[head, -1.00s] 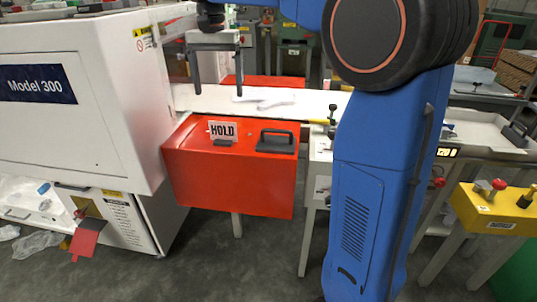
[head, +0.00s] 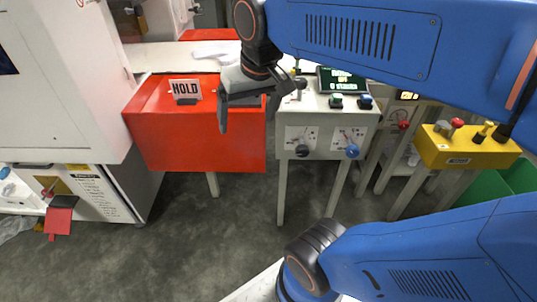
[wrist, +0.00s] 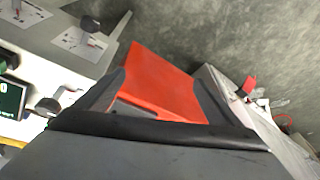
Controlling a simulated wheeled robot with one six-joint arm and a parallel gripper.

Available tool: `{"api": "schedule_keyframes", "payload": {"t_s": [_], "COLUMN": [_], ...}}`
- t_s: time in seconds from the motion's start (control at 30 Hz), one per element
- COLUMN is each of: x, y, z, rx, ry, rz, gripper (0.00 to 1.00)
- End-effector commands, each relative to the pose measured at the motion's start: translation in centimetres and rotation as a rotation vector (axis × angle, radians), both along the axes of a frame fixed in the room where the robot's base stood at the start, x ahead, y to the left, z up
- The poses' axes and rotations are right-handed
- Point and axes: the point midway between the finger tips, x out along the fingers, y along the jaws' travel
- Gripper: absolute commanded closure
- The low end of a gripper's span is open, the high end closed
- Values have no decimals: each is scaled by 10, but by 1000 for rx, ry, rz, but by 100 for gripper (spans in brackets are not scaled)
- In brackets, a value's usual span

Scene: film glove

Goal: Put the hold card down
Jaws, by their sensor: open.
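The hold card (head: 185,89) is a white sign with black letters. It stands upright in a small dark foot on top of the red box (head: 200,145), near its left side. My gripper (head: 249,115) is open and empty, over the right end of the red box, apart from the card and to its right. In the wrist view, my spread fingers (wrist: 160,78) frame part of the red box (wrist: 160,82). I cannot make out the card there.
A grey control stand (head: 325,120) with knobs and a small screen (head: 341,80) stands right of the red box. A yellow box (head: 460,150) is further right. A large white machine (head: 60,90) borders the left. Grey floor lies in front.

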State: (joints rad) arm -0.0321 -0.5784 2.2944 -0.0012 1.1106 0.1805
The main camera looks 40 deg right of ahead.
Motion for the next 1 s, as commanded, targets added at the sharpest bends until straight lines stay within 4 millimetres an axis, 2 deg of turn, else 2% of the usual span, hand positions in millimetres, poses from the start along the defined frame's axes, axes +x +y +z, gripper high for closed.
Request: {"api": "schedule_keyframes", "payload": {"t_s": [0.03, 0.1, 0.2, 0.33, 0.5, 1.0], "x": [-16, -32, -51, -66, -72, -71], "y": [-2, -4, -6, -8, -9, -9], "z": [-13, -30, -51, -69, -78, -77], "rx": [-8, -22, -39, -56, -63, -63], "ry": [-18, -41, -67, -89, -100, -100], "rz": [20, 54, 92, 125, 140, 139], "gripper": [12, 12, 12, 12, 12, 12]}}
